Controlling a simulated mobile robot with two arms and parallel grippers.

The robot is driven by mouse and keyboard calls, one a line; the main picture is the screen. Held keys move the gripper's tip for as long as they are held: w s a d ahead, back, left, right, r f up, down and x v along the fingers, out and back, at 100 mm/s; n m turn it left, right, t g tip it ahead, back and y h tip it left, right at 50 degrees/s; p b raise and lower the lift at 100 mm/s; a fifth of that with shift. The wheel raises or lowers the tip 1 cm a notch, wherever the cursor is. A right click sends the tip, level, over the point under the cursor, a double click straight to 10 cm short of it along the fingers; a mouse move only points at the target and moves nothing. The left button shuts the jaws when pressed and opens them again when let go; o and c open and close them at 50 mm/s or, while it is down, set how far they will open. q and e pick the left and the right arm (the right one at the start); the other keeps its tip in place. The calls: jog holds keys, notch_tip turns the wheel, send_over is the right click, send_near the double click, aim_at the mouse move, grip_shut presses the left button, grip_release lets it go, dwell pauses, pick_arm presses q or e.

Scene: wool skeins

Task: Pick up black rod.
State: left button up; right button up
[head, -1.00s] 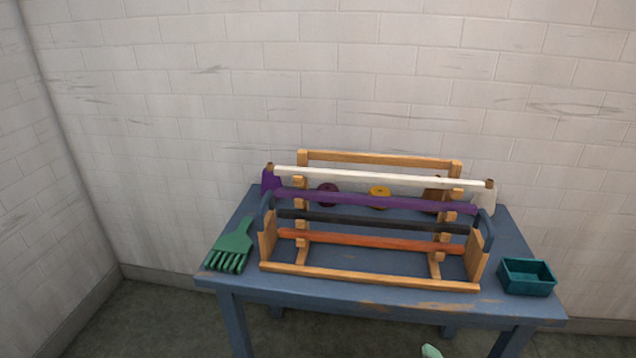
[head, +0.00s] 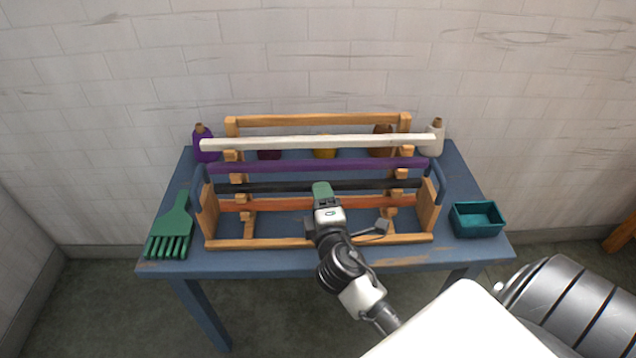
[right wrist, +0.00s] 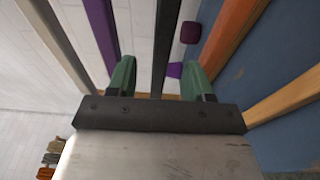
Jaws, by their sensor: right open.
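The black rod (head: 275,187) lies across the wooden rack (head: 275,242), between the purple rod (head: 270,166) and the orange rod (head: 275,203). My right gripper (head: 322,189) is in front of the rack's middle and covers part of the black rod and orange rod. In the right wrist view its green fingers (right wrist: 160,66) are open, one on each side of the black rod (right wrist: 166,40). I cannot tell how deep the rod sits between them. My left gripper is not in view.
A white rod (head: 300,143) lies higher across the back. A green comb-like tool (head: 172,225) is at the blue table's left, and a teal tray (head: 478,220) at its right. Purple (head: 206,146) and white (head: 436,136) bottle-like things stand behind the rack.

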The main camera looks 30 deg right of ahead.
jog(key=x, duration=0.4)
jog(key=shift+w+d+f, duration=0.15)
jog(key=shift+w+d, duration=0.1)
jog(key=shift+w, duration=0.05)
jog(key=shift+s, duration=0.1)
grip_shut()
jog(key=shift+p, duration=0.3)
